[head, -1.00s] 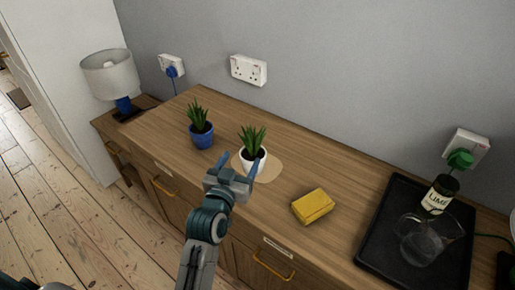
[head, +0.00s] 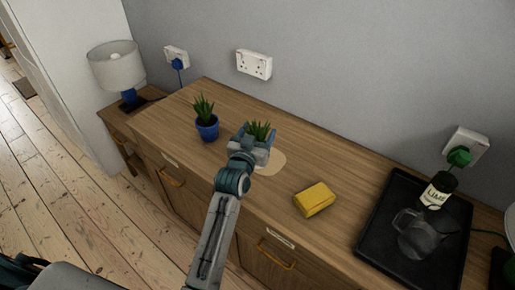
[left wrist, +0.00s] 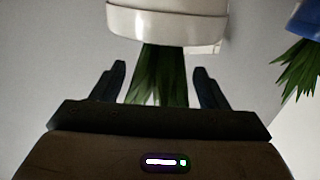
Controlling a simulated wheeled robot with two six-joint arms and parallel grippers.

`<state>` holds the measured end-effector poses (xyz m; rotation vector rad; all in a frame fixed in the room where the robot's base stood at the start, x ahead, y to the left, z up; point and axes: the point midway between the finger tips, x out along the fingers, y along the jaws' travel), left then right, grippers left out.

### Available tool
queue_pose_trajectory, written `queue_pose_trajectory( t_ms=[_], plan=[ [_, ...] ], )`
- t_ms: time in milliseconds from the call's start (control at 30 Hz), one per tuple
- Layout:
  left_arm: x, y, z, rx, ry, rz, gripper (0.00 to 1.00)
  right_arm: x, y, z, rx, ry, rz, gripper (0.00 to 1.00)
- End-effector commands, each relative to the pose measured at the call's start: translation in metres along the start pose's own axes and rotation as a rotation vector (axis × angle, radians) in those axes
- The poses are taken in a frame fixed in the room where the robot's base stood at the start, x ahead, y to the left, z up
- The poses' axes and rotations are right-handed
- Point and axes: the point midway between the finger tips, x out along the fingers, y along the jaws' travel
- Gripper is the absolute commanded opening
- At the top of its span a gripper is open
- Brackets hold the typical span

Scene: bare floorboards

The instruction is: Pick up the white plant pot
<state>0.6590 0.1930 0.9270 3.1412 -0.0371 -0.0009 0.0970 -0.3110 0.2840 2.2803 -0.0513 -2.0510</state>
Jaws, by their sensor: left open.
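The white plant pot (left wrist: 165,22) shows at the top of the left wrist view, upside down, with its green leaves (left wrist: 160,75) hanging between my fingers. In the head view its leaves (head: 260,130) show above my left gripper (head: 255,141), which hides nearly all of the pot. In the left wrist view my left gripper (left wrist: 160,70) is open. Its fingers stand on either side of the leaves, with the pot's body beyond the fingertips. I cannot tell whether they touch the leaves. My right gripper is not in view.
A blue plant pot (head: 207,129) stands close to the left on the wooden cabinet top (head: 330,162). A tan round patch (head: 277,158) lies by the gripper. A yellow block (head: 315,200) and a black tray (head: 373,240) with a bottle and glass jug are right.

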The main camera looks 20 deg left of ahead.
Motion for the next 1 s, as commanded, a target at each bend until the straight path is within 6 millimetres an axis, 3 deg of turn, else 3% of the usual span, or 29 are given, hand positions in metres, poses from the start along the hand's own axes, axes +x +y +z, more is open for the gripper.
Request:
queue_pose_trajectory(
  t_ms=[100,433,800,1000],
  plan=[
    [0.000,0.000,0.000,0.000,0.000,0.000,0.66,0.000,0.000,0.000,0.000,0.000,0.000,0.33],
    [-0.001,0.000,0.001,0.000,-0.001,0.000,0.01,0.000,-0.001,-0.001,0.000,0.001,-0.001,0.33],
    [0.000,0.000,-0.003,0.000,0.002,0.000,0.00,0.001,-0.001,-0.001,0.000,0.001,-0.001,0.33],
    [0.000,0.000,-0.017,-0.001,0.005,0.000,0.00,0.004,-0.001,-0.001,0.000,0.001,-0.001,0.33]
  ],
)
